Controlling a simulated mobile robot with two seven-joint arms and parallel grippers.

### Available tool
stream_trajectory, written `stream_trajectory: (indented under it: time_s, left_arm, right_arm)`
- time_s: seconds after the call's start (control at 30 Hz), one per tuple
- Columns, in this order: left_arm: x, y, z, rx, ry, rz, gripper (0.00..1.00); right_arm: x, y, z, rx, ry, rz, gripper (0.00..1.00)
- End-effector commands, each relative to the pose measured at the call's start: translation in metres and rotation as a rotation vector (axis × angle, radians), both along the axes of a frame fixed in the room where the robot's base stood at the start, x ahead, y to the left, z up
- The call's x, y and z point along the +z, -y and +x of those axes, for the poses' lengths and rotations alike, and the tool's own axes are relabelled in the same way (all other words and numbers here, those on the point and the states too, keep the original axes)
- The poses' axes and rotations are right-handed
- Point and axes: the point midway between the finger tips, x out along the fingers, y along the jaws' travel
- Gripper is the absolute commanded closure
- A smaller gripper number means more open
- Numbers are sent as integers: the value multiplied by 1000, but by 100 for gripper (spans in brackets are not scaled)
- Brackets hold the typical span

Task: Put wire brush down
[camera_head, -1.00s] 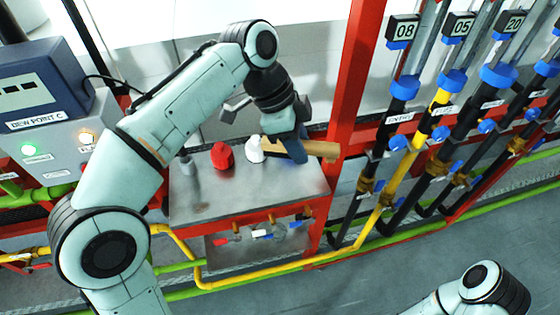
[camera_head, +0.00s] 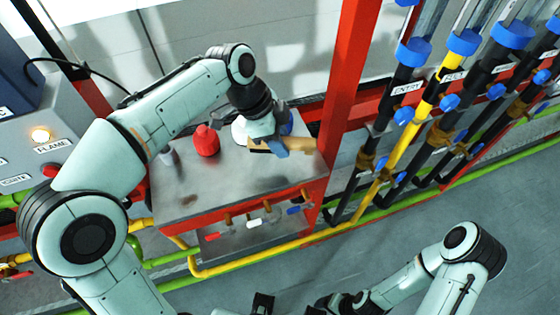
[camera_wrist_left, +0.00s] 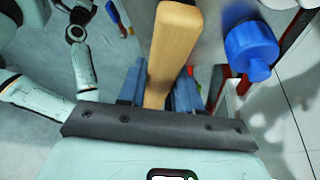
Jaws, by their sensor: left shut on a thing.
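The wire brush shows as a pale wooden handle (camera_head: 301,145) over the right part of the grey bench top (camera_head: 185,202). My left gripper (camera_head: 272,147) is shut on it. In the left wrist view the handle (camera_wrist_left: 172,50) runs between the two blue fingers of my left gripper (camera_wrist_left: 158,92). The bristles are not visible. I cannot tell whether the brush touches the bench top. My right gripper (camera_head: 300,304) is at the bottom edge of the head view, partly cut off, and its jaws are unclear.
A red bottle (camera_head: 206,142) and a white container (camera_head: 239,131) stand left of my left gripper. A blue container (camera_wrist_left: 250,48) stands beside the brush in the wrist view. A red post (camera_head: 348,95) rises at the bench's right end. The bench's left front is clear.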

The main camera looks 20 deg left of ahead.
Motion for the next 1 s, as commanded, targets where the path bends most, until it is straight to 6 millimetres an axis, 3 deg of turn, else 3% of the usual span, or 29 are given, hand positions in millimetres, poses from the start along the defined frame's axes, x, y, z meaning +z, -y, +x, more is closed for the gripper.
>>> stream_trajectory:
  time_s: [0.1,0.27,0.5,0.93,0.97,1.0]
  left_arm:
    - [-21,0,-1,-2,-1,0,99]
    - [-32,0,0,0,0,0,99]
    - [-67,0,0,1,-1,-1,99]
    - [-74,0,0,0,1,-1,99]
    - [-74,0,0,-1,1,-1,60]
    - [-74,0,0,-1,1,-1,47]
  right_arm:
    - [-5,0,-2,1,-2,0,24]
    - [-7,0,-3,1,-3,0,24]
    - [-13,0,-6,1,-5,0,24]
    - [-16,0,-7,0,-8,0,24]
    - [-15,0,-7,0,-8,0,24]
    - [-15,0,-7,0,-7,0,24]
